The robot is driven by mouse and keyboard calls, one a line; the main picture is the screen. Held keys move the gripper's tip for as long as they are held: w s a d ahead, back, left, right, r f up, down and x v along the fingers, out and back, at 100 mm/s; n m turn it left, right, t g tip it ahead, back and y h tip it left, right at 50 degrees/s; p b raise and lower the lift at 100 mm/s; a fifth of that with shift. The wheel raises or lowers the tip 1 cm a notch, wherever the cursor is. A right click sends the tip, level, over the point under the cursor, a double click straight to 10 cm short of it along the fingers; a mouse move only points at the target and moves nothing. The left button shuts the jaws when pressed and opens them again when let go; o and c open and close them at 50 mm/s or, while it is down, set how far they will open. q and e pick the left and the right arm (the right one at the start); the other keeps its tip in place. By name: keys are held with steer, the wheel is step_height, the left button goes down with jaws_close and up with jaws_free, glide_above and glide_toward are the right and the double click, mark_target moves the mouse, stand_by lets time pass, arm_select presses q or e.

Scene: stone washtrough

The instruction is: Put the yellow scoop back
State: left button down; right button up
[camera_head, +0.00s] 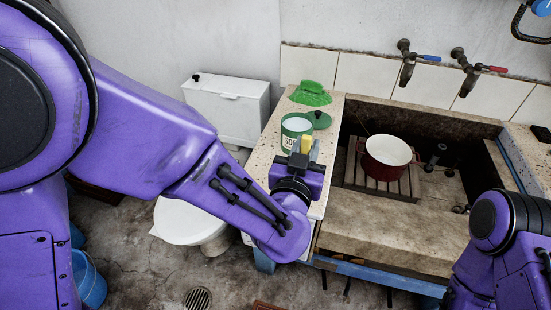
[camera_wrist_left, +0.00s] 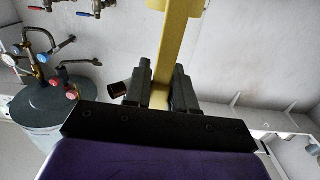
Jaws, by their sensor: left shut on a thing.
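The yellow scoop shows as a small yellow piece (camera_head: 307,141) at my left gripper (camera_head: 302,160) in the head view. In the left wrist view the left gripper (camera_wrist_left: 160,85) is shut on the scoop's long yellow handle (camera_wrist_left: 175,35); the scoop's far end is out of the picture. A white and green tin (camera_head: 291,131) with lettering stands on the speckled counter, just behind the gripper. Its top looks open, and a green lid (camera_head: 320,119) lies beside it. My right gripper is out of view.
A crumpled green thing (camera_head: 311,92) lies at the counter's back. A dark red pot (camera_head: 386,160) stands on a wooden rack in the stone trough (camera_head: 400,225). Taps (camera_head: 406,62) are on the wall above. A white toilet (camera_head: 190,221) is left of the counter.

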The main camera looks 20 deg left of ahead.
arm_select(q)
steer(key=w+a+f, duration=0.7)
steer(key=a+f, duration=0.3)
steer(key=f, duration=0.2)
steer(key=shift+w+a+f+p, duration=0.25)
steer(key=shift+w+a+p, duration=0.05)
steer(key=shift+a+p, duration=0.1)
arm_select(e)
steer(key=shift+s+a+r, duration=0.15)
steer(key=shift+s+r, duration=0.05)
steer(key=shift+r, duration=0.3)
arm_select(q)
steer(key=shift+s, duration=0.1)
steer(key=shift+f+b, duration=0.3)
steer(key=shift+b, duration=0.05)
steer(key=c, duration=0.9)
jaws_free()
steer(key=shift+c, duration=0.2)
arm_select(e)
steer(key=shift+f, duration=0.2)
arm_select(q)
steer(key=shift+r, duration=0.1)
